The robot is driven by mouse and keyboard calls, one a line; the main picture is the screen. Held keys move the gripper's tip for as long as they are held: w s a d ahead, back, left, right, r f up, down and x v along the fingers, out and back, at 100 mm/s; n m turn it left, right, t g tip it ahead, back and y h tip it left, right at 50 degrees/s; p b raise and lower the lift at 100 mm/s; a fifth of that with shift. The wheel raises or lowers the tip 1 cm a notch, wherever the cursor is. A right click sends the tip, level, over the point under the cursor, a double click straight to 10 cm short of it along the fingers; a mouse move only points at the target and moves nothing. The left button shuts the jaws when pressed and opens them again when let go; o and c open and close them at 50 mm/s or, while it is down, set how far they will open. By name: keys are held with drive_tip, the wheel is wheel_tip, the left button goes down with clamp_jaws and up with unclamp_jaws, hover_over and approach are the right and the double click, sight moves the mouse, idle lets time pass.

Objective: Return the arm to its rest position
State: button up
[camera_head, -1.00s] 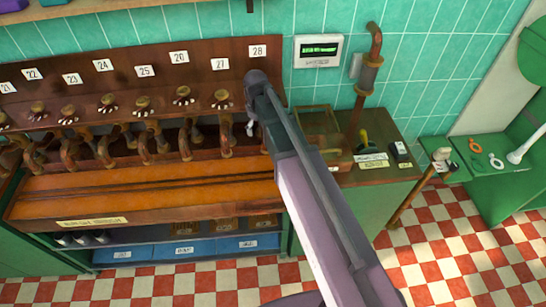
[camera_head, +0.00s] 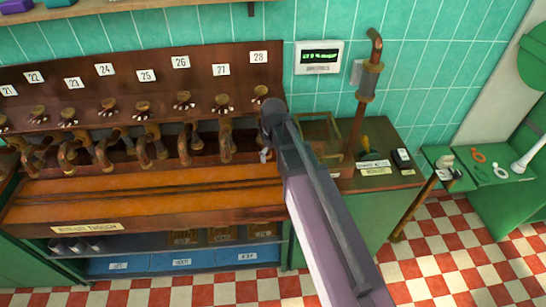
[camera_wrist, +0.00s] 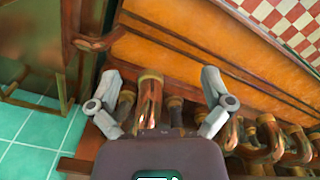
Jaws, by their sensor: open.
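My gripper (camera_wrist: 160,88) is open in the wrist view, its two grey fingers spread apart with nothing gripped. A curved copper pipe (camera_wrist: 150,102) shows in the gap between the fingers; I cannot tell how far below them it is. In the head view my arm reaches up from the bottom to the right end of the tap rack (camera_head: 170,85). Only a small grey part of my gripper (camera_head: 265,155) shows there, beside the arm's end and below the tag 28; the rest is hidden behind the arm.
An orange-brown wooden counter (camera_head: 120,200) runs below the copper taps (camera_head: 225,140). To the right are a wooden box (camera_head: 318,130), a copper pipe with a cylinder (camera_head: 368,80) and a green cabinet (camera_head: 375,205). The checkered floor (camera_head: 450,260) is open at the lower right.

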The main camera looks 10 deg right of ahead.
idle(0.4)
drive_tip(key=s+d+m, duration=0.5)
drive_tip(key=s+d, duration=0.1)
drive_tip(key=s, duration=0.5)
drive_tip(key=shift+d, duration=0.4)
drive_tip(key=shift+f, duration=0.1)
idle(0.4)
